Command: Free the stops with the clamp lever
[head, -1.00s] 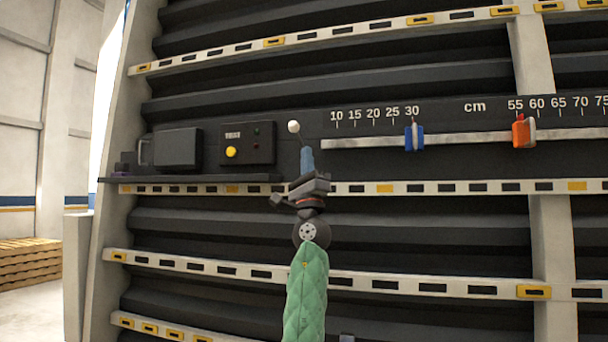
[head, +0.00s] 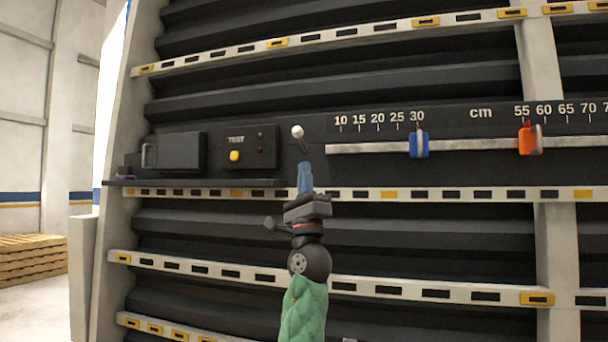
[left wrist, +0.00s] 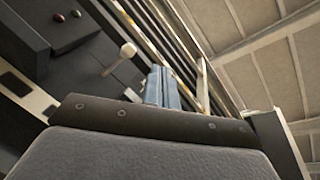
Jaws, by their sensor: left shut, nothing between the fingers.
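The clamp lever (head: 304,147) is a thin dark rod with a white ball knob (head: 297,132), standing left of the ruler rail and leaning slightly left. The knob also shows in the left wrist view (left wrist: 128,50). A blue stop (head: 418,145) sits on the rail near the 30 mark, and an orange stop (head: 530,139) near 55. My left gripper (head: 305,170) points up just below the lever's visible rod, its blue fingers shut and empty. In the left wrist view the fingers (left wrist: 163,88) are right of and below the knob, apart from it. The lever's base is hidden in the head view.
The ruler rail (head: 470,142) runs right from the lever. Left of the lever is a TEST panel (head: 251,147) with a yellow button (head: 234,156), beside a dark box (head: 180,152) above a narrow shelf (head: 200,183). Slotted pale rails (head: 440,288) cross the dark ribbed wall.

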